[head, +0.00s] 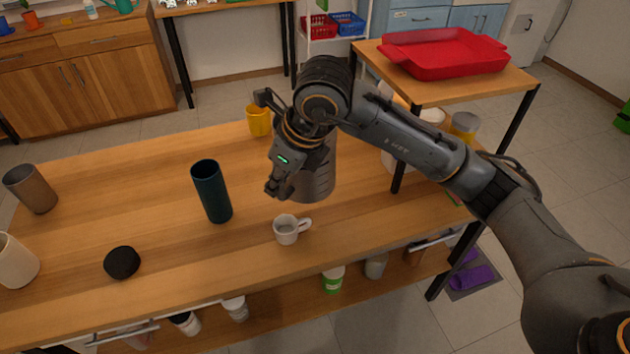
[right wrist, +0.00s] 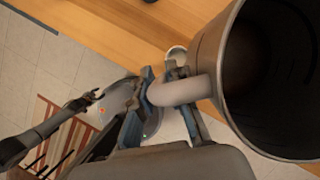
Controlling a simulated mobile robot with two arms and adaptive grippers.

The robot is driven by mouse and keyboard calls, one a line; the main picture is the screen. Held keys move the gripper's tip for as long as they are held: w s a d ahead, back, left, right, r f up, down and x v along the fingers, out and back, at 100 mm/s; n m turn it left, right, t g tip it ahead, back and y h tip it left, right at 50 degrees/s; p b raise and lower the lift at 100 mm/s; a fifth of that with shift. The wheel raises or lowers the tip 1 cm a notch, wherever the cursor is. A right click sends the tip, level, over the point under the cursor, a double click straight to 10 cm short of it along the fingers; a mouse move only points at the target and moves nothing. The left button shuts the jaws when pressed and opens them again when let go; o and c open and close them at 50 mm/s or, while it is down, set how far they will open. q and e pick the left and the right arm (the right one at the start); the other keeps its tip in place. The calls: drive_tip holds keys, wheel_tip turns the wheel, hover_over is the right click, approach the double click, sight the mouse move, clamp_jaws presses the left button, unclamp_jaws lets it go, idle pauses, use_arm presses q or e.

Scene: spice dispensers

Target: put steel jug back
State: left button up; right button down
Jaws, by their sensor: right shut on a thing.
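The steel jug (head: 318,180) is a grey, wide vessel, partly hidden behind my right gripper in the head view. My right gripper (head: 277,183) is shut on its handle. In the right wrist view the jug (right wrist: 225,60) fills the right side, its dark mouth showing and its curved handle between the fingers of the gripper (right wrist: 172,95). The jug looks roughly upright over the table; I cannot tell how far its base is above the top. A dark arm part with a small claw-like end (right wrist: 90,97) shows at left in the right wrist view, too small to read.
On the wooden table (head: 130,190) stand a white mug (head: 286,230), a dark teal cup (head: 211,190), a yellow mug (head: 258,121), a black round thing (head: 122,262) and a brown cup (head: 31,189). A raised shelf (head: 440,92) at right bears a red tray (head: 443,52).

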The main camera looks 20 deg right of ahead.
drive_tip(key=w+d+f, duration=0.1)
drive_tip(key=w, duration=0.1)
drive_tip(key=w+d+f+p, duration=0.1)
drive_tip(key=w+d, duration=0.1)
drive_tip(key=w+d+f+p, duration=0.1)
drive_tip(key=w, duration=0.1)
drive_tip(key=shift+w+d, duration=0.25)
drive_tip(key=shift+d, duration=0.1)
drive_tip(key=w+f, duration=0.1)
drive_tip(key=w+d+f, duration=0.1)
drive_tip(key=f, duration=0.1)
drive_tip(key=w+d+f+p, duration=0.1)
drive_tip(key=f, duration=0.1)
drive_tip(key=shift+w+d, duration=0.1)
drive_tip(key=shift+w, duration=0.1)
drive_tip(key=shift+w+d+f, duration=0.3)
drive_tip(key=shift+w+f, duration=0.1)
drive_tip(key=shift+f, duration=0.3)
wheel_tip(320, 180, down, 3)
drive_tip(key=shift+p, duration=0.7)
